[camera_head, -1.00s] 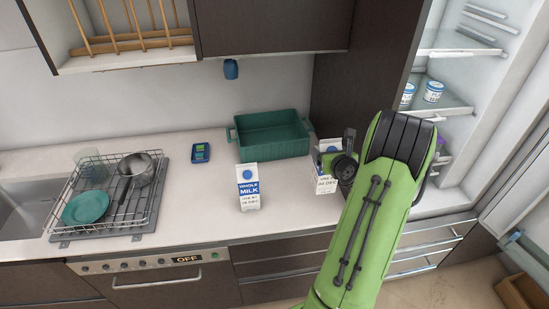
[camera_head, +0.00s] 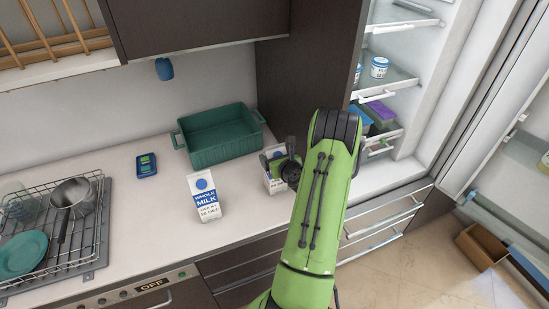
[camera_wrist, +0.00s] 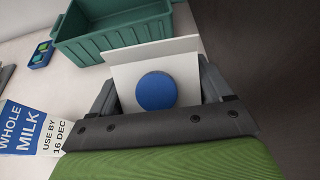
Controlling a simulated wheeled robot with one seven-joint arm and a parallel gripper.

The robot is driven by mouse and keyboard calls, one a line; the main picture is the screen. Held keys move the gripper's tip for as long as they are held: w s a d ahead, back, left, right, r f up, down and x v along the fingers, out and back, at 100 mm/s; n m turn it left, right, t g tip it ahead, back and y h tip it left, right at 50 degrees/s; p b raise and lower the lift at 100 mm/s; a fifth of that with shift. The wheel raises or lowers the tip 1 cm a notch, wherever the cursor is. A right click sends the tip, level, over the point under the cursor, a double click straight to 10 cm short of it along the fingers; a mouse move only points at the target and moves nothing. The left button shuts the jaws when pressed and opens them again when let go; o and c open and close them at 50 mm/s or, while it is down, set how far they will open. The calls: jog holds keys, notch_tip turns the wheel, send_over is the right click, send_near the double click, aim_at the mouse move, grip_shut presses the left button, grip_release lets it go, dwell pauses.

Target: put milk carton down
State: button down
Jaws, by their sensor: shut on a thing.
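A white milk carton (camera_head: 275,183) with a blue cap is between the fingers of my gripper (camera_head: 281,160), at the right part of the counter. In the wrist view its white top and blue cap (camera_wrist: 156,91) show between the two dark fingers, which are shut on it. It looks upright at the counter surface; whether its base touches is hard to tell, as my gripper and arm hide part of it. A second carton labelled WHOLE MILK (camera_head: 204,196) stands upright on the counter to the left. It also shows in the wrist view (camera_wrist: 27,130).
A green crate (camera_head: 222,152) stands behind the cartons. A dish rack with a pan (camera_head: 74,194) and a teal plate (camera_head: 22,254) is at left. An open fridge (camera_head: 425,130) is at right.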

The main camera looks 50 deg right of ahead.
jog(key=shift+r, duration=0.2)
jog(key=shift+f, duration=0.15)
grip_release()
